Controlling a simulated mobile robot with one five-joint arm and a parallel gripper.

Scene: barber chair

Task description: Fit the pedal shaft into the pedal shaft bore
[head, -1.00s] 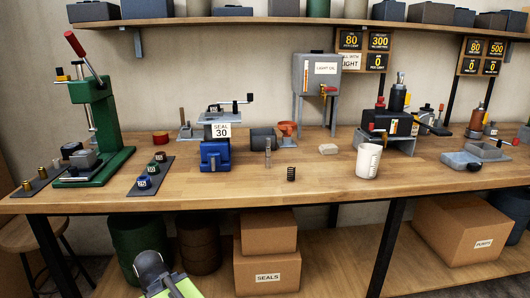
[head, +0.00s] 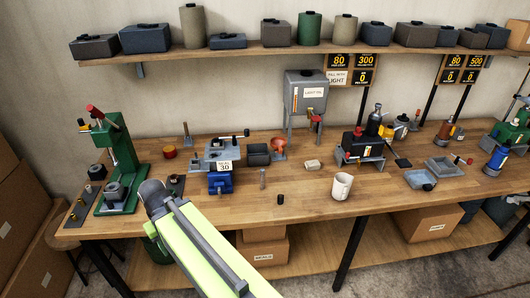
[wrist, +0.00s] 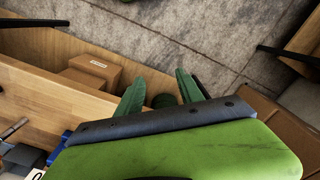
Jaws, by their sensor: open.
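My gripper (wrist: 160,74) shows in the wrist view with its two green fingers apart and nothing between them. It hangs off the front of the bench, over the lower shelf and floor; its fingers are not identifiable in the head view. A slim grey metal pin (head: 262,179) stands upright on the bench in front of the clamp; it may be the pedal shaft, but I cannot be sure. A black pump unit (head: 360,148) on a grey stand has a dark pedal-like plate (head: 402,162) at its right. No pedal shaft bore can be made out.
A blue-based clamp (head: 220,183), a black spring (head: 280,199), a white cup (head: 342,186) and a green press (head: 118,165) stand on the bench. Grey trays (head: 448,166) are at right. Cardboard boxes (wrist: 95,70) lie below.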

